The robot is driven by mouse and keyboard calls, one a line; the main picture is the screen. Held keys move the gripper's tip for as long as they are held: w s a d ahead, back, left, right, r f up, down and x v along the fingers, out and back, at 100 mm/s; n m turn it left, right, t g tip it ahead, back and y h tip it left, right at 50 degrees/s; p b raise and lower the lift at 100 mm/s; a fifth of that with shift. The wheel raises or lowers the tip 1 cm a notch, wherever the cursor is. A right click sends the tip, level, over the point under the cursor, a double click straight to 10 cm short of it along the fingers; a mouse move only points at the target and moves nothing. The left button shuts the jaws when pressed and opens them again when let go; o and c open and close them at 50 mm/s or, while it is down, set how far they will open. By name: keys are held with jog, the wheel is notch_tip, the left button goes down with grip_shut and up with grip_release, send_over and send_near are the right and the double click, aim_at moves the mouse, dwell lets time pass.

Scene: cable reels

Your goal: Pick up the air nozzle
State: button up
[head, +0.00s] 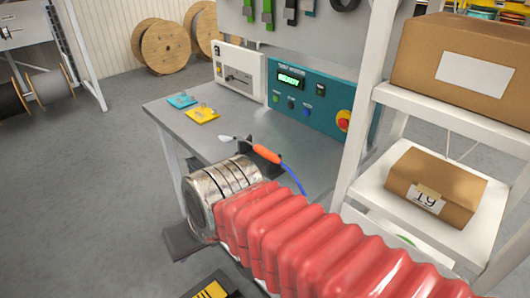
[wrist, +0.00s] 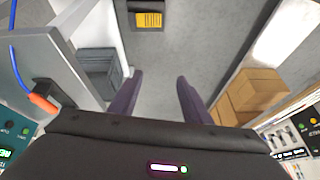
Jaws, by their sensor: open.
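The air nozzle (head: 266,154) has an orange body, a pale grey tip pointing left, and a blue hose. In the head view it is at a dark holder (head: 243,147) on the grey workbench, just behind my arm's metal end. In the wrist view the nozzle (wrist: 42,101) is at the left edge, outside the jaws. My gripper (wrist: 160,78) is open and empty, with grey floor showing between its two dark fingers. In the head view, the gripper's fingers are largely hidden by my arm, and I cannot tell their exact distance from the nozzle.
The workbench (head: 180,126) holds blue and yellow tags (head: 202,115) and a teal control panel (head: 316,104) at its back. A white shelf (head: 420,223) with cardboard boxes (head: 434,186) stands close on the right. Wooden reels (head: 163,47) stand behind.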

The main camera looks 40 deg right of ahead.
jog(key=w+d+f+m+y, duration=0.2)
jog(key=w+f+m+y, duration=0.15)
jog(key=w+m, duration=0.5)
jog(key=m+t+h, duration=0.6)
jog(key=m+t, duration=0.2)
jog(key=m, duration=1.5)
send_near(263, 151)
jog(key=shift+s+d+r+y, duration=0.1)
jog(key=shift+s+y, duration=0.15)
jog(key=shift+s, duration=0.6)
jog(key=x, duration=0.8)
jog(key=shift+r, duration=0.15)
jog(key=shift+w, duration=0.35)
